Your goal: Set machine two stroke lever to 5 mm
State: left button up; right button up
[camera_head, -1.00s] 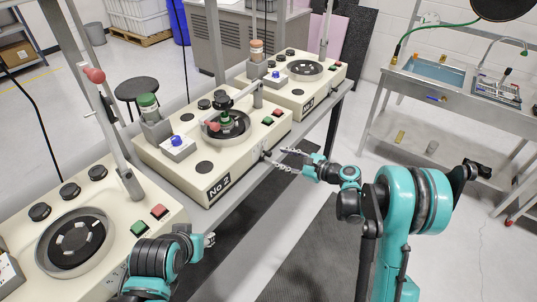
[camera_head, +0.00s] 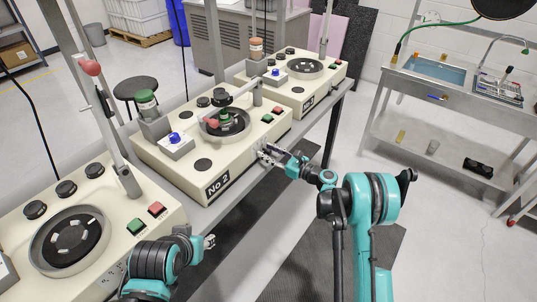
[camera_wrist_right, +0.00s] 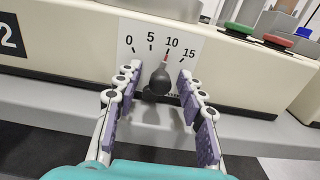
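Machine two (camera_head: 212,166) is the cream unit labelled No 2 in the middle of the head view. Its stroke lever, with a dark round knob (camera_wrist_right: 158,80) and red pointer tip, sits in front of a white 0–15 scale plate (camera_wrist_right: 136,58) in the right wrist view. The red tip points close to the 10 mark. My right gripper (camera_wrist_right: 158,78) is open at the machine's front, one finger on each side of the knob; firm contact cannot be seen. It also shows in the head view (camera_head: 270,154). My left gripper (camera_head: 209,242) is near machine one's front corner; its opening is unclear.
Machine one (camera_head: 100,185) stands at the near left and another machine (camera_head: 305,88) at the far end. Green (camera_wrist_right: 239,28) and red (camera_wrist_right: 277,41) buttons are above and right of the lever. The floor right of the bench is open, up to a sink table (camera_head: 440,85).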

jog(key=shift+a, duration=0.1)
jog(key=shift+c, duration=0.3)
grip_shut()
jog(key=shift+s+a+n, duration=0.2)
jog(key=shift+s+n, duration=0.05)
jog(key=shift+n, duration=0.75)
jog(key=shift+s+a+n, duration=0.15)
jog(key=shift+s+n, duration=0.1)
jog(key=shift+n, duration=0.75)
jog(key=shift+o, duration=0.3)
grip_release()
jog(key=v, duration=1.2)
